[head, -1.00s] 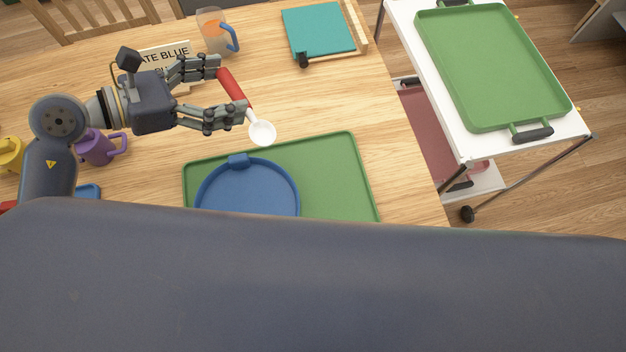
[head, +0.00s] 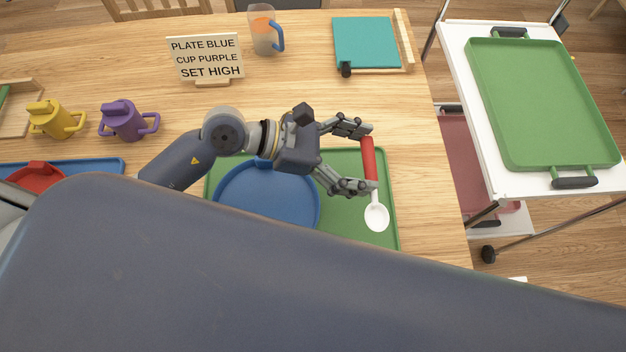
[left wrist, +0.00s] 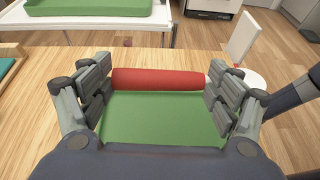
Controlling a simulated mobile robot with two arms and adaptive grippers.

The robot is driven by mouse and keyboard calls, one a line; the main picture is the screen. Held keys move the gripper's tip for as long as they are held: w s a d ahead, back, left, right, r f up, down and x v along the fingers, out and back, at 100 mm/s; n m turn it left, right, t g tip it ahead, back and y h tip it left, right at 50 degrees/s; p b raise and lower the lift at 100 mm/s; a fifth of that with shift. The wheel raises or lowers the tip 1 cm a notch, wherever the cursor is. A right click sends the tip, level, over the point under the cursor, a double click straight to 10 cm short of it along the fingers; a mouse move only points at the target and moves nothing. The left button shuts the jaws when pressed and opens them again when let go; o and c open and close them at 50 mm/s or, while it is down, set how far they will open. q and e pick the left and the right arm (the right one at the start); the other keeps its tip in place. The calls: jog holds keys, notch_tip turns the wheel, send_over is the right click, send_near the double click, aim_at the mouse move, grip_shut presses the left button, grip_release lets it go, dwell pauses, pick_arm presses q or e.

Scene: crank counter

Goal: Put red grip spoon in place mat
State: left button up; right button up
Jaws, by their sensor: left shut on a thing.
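The red grip spoon (head: 369,160) has a red handle and a white bowl. My left gripper (head: 370,158) is shut on its red handle, with the white bowl toward the near side of the head view. The spoon appears over the right part of the green place mat (head: 385,215); the height above it is hard to tell. A blue plate (head: 265,205) lies on the left part of the mat, partly behind my arm. In the left wrist view the red handle (left wrist: 158,80) spans between the fingers, with the green mat (left wrist: 165,118) below. My right gripper is not in view.
A sign (head: 206,58) reads "PLATE BLUE CUP PURPLE SET HIGH". A purple cup (head: 124,121) and yellow cup (head: 52,118) stand at left. A clear cup with blue handle (head: 264,32) and a teal board (head: 366,42) are at the back. A cart with a green tray (head: 540,105) stands right.

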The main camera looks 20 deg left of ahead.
pick_arm(q)
notch_tip(320, 180, down, 6)
jog(key=shift+r, duration=0.1)
jog(key=shift+f+b, duration=0.45)
jog(key=shift+f, duration=1.65)
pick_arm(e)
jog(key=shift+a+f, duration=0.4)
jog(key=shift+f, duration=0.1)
pick_arm(q)
jog(key=shift+f, duration=0.2)
jog(key=o, duration=1)
jog(key=shift+c, duration=0.2)
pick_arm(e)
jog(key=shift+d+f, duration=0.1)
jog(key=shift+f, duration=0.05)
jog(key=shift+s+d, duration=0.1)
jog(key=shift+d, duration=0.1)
pick_arm(q)
jog(key=shift+r, duration=0.1)
